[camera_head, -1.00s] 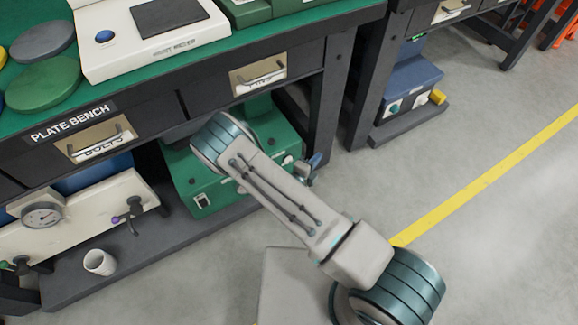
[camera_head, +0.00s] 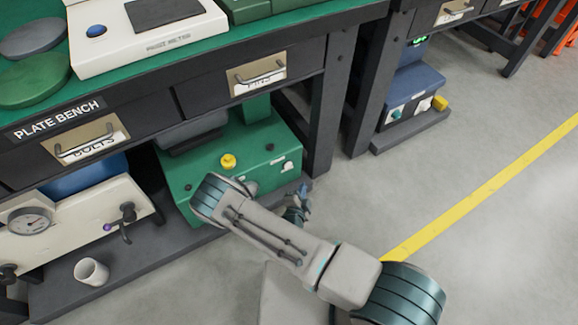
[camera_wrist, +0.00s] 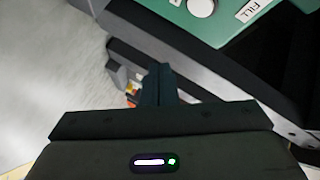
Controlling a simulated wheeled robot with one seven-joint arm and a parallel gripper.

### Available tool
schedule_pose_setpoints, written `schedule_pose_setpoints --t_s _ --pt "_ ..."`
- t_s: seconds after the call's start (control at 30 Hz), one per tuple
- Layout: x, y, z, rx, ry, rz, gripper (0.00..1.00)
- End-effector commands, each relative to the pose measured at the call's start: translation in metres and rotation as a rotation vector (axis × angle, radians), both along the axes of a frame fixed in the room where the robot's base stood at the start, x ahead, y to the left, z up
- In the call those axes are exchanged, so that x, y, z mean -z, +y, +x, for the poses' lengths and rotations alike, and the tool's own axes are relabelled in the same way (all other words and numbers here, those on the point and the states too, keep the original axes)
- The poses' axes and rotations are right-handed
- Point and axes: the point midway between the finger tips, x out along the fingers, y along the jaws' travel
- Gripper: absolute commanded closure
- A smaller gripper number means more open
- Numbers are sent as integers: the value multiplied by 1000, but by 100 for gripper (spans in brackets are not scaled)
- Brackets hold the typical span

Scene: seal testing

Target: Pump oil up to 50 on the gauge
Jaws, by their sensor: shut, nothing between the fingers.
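The round gauge (camera_head: 30,221) is on a cream panel (camera_head: 75,215) under the plate bench; its reading is too small to make out. A dark valve with a purple-tipped lever (camera_head: 125,222) is on the same panel. A green machine (camera_head: 195,170) with a yellow knob (camera_head: 228,160) stands on the lower shelf. In the wrist view, a white round button (camera_wrist: 202,7) and a FILL label (camera_wrist: 252,10) show on a green surface. My gripper (camera_head: 299,205) is in front of the green machine, mostly behind my arm; its shut, empty fingers show in the wrist view (camera_wrist: 158,84).
A white cup (camera_head: 92,271) stands on the lower shelf. The bench drawers (camera_head: 255,75) are above the green machine, and a bench leg (camera_head: 325,125) is at its right. A blue machine (camera_head: 412,98) stands on a base farther right.

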Motion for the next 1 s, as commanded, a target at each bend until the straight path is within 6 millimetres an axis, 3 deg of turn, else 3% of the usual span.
schedule_pose_setpoints --t_s 0.5,1.0 --pt "1 37 56 2 -3 3 100" --pt "0 42 64 1 -1 2 100"
